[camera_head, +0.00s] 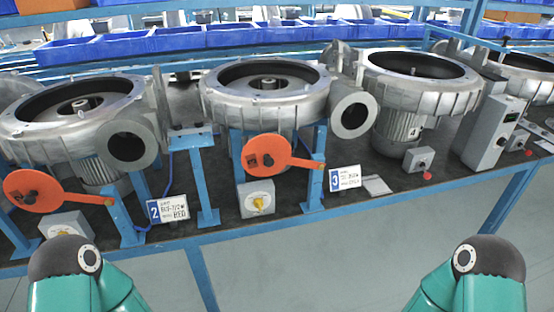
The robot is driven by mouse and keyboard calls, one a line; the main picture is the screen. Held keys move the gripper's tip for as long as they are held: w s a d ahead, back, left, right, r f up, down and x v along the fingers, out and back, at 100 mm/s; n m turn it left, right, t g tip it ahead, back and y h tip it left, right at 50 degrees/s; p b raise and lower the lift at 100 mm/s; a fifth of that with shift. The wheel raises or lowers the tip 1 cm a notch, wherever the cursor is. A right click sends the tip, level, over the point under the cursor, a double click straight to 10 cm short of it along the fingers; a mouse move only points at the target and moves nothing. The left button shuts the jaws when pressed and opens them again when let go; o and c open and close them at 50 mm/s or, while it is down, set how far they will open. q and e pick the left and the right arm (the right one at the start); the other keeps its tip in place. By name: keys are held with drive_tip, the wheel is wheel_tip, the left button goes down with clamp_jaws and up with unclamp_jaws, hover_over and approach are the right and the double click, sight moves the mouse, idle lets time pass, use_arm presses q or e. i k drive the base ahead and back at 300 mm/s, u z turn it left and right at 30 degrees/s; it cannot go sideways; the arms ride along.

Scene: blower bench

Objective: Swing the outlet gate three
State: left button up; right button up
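The orange gate (280,155) by the number 3 plate (345,178) is a round disc with a dark knob and a short arm reaching right to a blue post. It stands to the left of and below the middle blower's round outlet (350,116), whose opening is uncovered. The middle blower (265,95) is a silver round casing on blue legs. A similar orange gate (40,190) sits at the left by the number 2 plate (168,208). Both my grippers are out of the picture; only teal links of my arms show at the bottom corners.
The left blower's outlet (128,147) is also uncovered. A grey box with a yellow knob (257,199) stands under the middle gate. A third blower (415,85) and a grey control box (490,132) stand at the right. Blue bins (240,36) line the back. Free floor lies before the bench.

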sight(265, 155)
drive_tip(key=k, duration=1.05)
drive_tip(key=z, duration=0.75)
drive_tip(key=i, duration=1.45)
drive_tip(key=u, duration=0.2)
